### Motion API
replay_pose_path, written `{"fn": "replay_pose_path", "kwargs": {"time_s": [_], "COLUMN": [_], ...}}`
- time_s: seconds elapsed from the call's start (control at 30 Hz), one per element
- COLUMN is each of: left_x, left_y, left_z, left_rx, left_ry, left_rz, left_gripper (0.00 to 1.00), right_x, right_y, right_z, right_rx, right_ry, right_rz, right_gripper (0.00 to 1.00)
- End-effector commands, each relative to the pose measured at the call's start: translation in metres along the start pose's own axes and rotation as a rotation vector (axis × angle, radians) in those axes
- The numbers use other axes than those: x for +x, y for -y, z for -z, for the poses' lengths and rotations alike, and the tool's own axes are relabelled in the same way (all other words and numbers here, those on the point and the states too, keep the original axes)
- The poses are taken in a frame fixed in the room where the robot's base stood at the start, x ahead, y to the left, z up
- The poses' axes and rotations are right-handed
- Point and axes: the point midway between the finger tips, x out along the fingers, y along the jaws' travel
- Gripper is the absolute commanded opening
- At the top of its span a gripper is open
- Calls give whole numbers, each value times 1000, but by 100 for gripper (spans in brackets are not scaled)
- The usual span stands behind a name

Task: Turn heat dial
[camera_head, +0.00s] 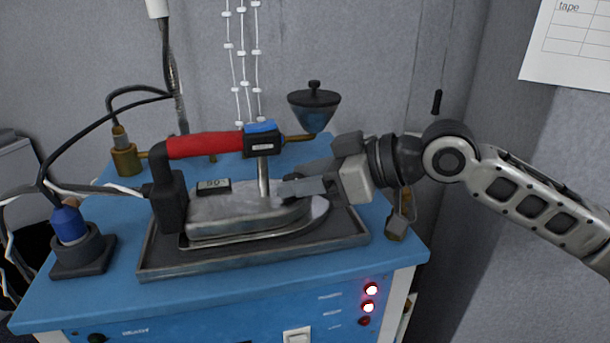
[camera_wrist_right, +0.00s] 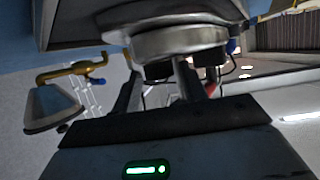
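A steam iron with a silver body (camera_head: 225,217) and red handle (camera_head: 205,145) sits on a dark tray (camera_head: 160,268). A small display (camera_head: 213,187) reading about 50 is on its top. My right gripper (camera_head: 290,186) comes in from the right, with its fingertips at the top of the iron's front part, near the metal post. A dark shape there may be the heat dial, but the fingers largely hide it. In the right wrist view, my right gripper (camera_wrist_right: 182,78) shows two separated fingers with a gap between them, close to the iron's rounded metal part (camera_wrist_right: 180,40). My left gripper is out of view.
The blue table (camera_head: 90,290) carries the tray. A blue-topped plug (camera_head: 70,222) with cables stands at left and a brass fitting (camera_head: 125,158) behind it. A dark funnel-shaped cup (camera_head: 314,108) rises above the gripper. Red lights (camera_head: 370,290) glow on the front panel.

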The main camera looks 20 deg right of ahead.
Motion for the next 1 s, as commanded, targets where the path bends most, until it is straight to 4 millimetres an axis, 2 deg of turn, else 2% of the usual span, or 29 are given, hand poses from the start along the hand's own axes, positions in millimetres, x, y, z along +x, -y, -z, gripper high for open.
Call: {"fn": "replay_pose_path", "kwargs": {"time_s": [0.03,0.1,0.57,1.0], "left_x": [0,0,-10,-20], "left_y": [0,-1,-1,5], "left_z": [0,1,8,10], "left_rx": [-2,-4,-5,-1], "left_ry": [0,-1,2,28], "left_rz": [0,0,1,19], "left_gripper": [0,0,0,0], "right_x": [0,0,-2,1], "right_y": [0,0,2,11], "right_z": [0,0,3,4], "right_rx": [0,0,29,173], "right_ry": [0,0,-2,-14], "right_rz": [0,0,-69,-394], "right_gripper": [28,8,8,8]}}
